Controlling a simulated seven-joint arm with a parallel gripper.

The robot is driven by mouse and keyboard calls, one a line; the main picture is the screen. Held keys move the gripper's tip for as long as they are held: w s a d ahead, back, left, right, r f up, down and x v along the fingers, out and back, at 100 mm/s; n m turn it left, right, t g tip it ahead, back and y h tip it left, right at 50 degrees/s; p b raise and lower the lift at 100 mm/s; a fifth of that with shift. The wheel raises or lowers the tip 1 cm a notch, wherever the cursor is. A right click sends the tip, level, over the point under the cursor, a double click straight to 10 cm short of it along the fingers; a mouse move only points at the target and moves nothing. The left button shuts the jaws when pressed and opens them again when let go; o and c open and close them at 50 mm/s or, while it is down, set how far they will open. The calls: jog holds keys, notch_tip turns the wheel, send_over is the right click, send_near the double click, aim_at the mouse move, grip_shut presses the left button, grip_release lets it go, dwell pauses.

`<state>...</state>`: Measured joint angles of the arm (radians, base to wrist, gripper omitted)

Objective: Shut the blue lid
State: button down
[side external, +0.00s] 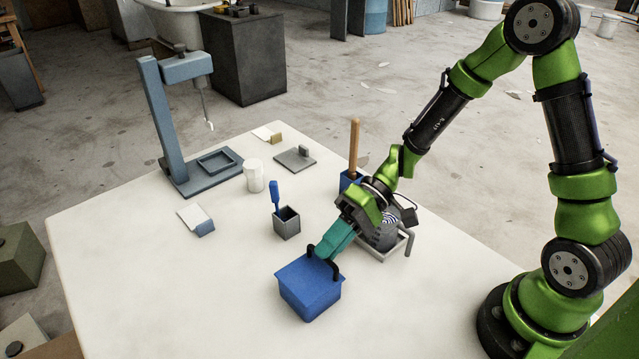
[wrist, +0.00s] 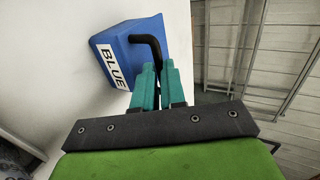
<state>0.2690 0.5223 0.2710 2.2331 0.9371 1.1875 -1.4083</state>
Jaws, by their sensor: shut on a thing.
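A blue box (side external: 312,303) stands on the white table near its front. Its blue lid (side external: 300,273) lies over the top, and I see no clear gap at the rim. A black bar handle (side external: 336,270) rises from the lid's back right edge. My gripper (side external: 326,251) reaches down from the upper right, its teal fingers shut on the handle. In the wrist view the fingers (wrist: 157,78) close around the handle (wrist: 147,38), and the box (wrist: 128,55) shows a white label reading BLUE. The fingers hide part of the handle.
Behind my gripper are a tray (side external: 398,249) holding a grey rounded thing and a blue holder (side external: 346,180) with a wooden handle. A grey cup (side external: 287,227) with a blue-handled tool stands left. A blue stand (side external: 165,125) is at the back. The front left table is clear.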

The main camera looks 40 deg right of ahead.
jog(key=shift+s+d+f+h, duration=0.25)
jog(key=shift+d+f, duration=0.2)
jog(key=shift+f, duration=0.3)
jog(key=c, duration=1.5)
grip_release()
jog(key=shift+o, duration=0.2)
jog(key=shift+r, duration=0.1)
jog(key=v, duration=1.7)
jog(key=shift+w+r, duration=0.25)
jog(key=shift+a, duration=0.1)
